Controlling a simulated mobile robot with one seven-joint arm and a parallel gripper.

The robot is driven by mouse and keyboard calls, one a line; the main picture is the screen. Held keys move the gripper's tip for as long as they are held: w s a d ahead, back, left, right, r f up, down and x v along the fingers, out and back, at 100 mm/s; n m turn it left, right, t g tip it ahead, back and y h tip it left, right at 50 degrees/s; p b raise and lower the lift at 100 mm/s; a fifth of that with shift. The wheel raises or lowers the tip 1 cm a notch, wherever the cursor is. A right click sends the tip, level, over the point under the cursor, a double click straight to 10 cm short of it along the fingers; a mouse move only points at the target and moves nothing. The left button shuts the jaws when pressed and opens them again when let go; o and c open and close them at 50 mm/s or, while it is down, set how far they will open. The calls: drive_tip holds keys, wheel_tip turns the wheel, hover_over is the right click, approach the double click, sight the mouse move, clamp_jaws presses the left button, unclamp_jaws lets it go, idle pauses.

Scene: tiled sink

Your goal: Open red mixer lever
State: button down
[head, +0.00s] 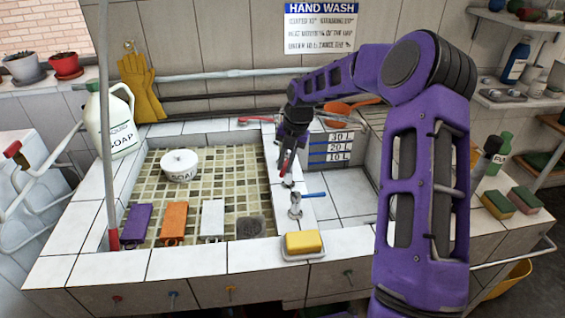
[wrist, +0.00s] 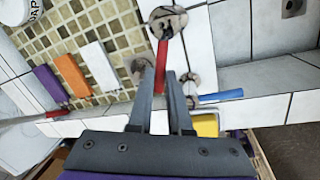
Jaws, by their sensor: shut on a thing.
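The red mixer lever (wrist: 162,62) points toward me from a round metal mixer body (wrist: 168,20) in the wrist view. My gripper (wrist: 160,78) has its two fingers on either side of the lever's near end and is shut on it. In the head view my gripper (head: 287,165) reaches down over the tiled divider between the two basins. It hides most of the lever there. A blue lever (head: 313,195) on another metal fixture (head: 295,205) stands nearer, and it also shows in the wrist view (wrist: 220,95).
A yellow sponge (head: 303,242) sits on the front ledge, close to the blue lever. The left basin holds a white soap pot (head: 180,165) and purple, orange and white blocks. Another red-handled piece (head: 256,120) lies at the back. A soap jug (head: 112,120) stands at left.

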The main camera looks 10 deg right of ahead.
drive_tip(key=shift+d+n, duration=0.3)
drive_tip(key=shift+n, duration=0.2)
drive_tip(key=c, duration=0.8)
unclamp_jaws()
drive_tip(key=shift+c, duration=0.2)
drive_tip(key=shift+s, duration=0.1)
drive_tip(key=s+d+r, duration=0.1)
drive_tip(key=d+r, duration=0.2)
drive_tip(key=r, duration=1.4)
drive_tip(key=shift+d, duration=0.15)
